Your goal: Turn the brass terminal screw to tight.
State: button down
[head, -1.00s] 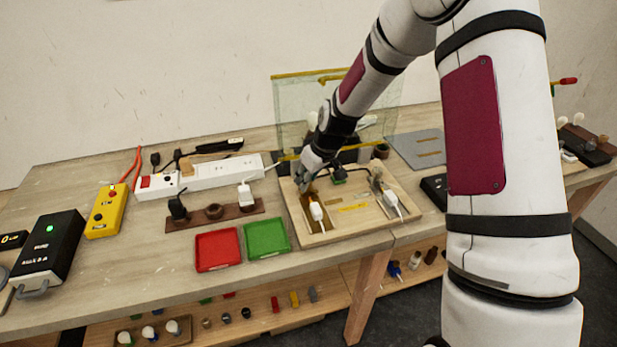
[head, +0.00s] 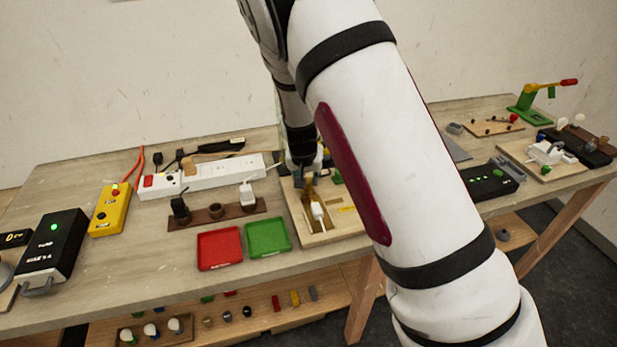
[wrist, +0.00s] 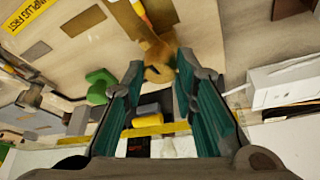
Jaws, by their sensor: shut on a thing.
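My gripper (wrist: 160,66) points down over the wooden lamp board (head: 303,228), its fingers closed on a small round brass-coloured piece, which I take to be the brass terminal screw (wrist: 158,74). In the head view my gripper (head: 304,180) is small and partly merges with the brass-coloured fitting (head: 309,194) below it. How far the screw is turned cannot be read. A white plug-like part (head: 318,211) sits in front of the fitting. My arm hides the right part of the board.
A white power strip (head: 215,174) lies left of the board. A red tray (head: 219,262) and a green tray (head: 268,250) stand at the front. In the wrist view, a green block (wrist: 100,84) and a yellow label (wrist: 28,12) are close by.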

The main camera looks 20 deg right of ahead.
jog(key=shift+m+h, duration=0.3)
jog(key=shift+m, duration=0.5)
jog(key=shift+g, duration=0.3)
jog(key=c, duration=1.3)
grip_release()
jog(key=shift+a, duration=0.1)
jog(key=v, duration=1.2)
